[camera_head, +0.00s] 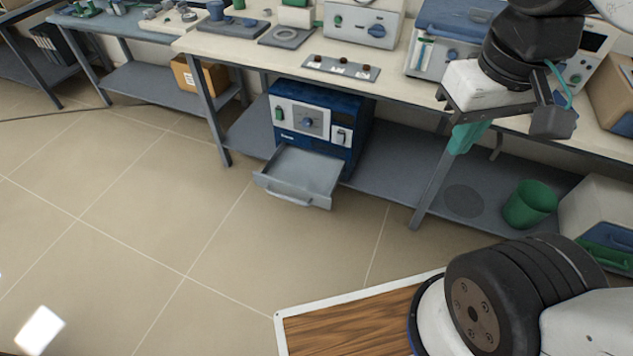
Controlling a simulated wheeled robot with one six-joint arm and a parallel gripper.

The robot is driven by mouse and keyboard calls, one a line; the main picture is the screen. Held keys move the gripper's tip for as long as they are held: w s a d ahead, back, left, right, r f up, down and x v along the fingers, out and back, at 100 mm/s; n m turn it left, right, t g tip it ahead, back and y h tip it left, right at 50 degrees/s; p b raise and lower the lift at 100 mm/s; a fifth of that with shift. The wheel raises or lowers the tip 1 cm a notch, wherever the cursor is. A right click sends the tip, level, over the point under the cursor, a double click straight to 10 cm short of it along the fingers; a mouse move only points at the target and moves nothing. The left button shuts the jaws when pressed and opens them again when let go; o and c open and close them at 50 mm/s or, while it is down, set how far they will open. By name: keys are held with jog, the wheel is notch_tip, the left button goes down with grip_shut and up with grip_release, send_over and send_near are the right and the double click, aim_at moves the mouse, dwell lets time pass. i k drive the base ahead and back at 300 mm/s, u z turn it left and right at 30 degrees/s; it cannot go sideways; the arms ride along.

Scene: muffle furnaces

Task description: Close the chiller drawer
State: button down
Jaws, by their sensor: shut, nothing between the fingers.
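The chiller (318,118) is a blue box with a white front panel, a knob and switches. It stands on the lower shelf under the bench. Its grey drawer (300,173) is pulled out from the bottom of the front and looks empty. The drawer's handle (288,197) is on its front face, low over the floor. My gripper (468,138) has teal fingers that are shut with nothing between them. It points down in front of the bench, to the right of the drawer and well apart from it.
The bench top (290,45) above holds several instruments. A bench leg (432,185) stands between the drawer and a green bin (530,204). A cardboard box (200,74) sits on the shelf at left. The tiled floor (150,200) before the drawer is clear.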

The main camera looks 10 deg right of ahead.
aim_at(309, 176)
jog(key=z, duration=0.45)
jog(key=i, duration=1.05)
jog(key=u, duration=0.5)
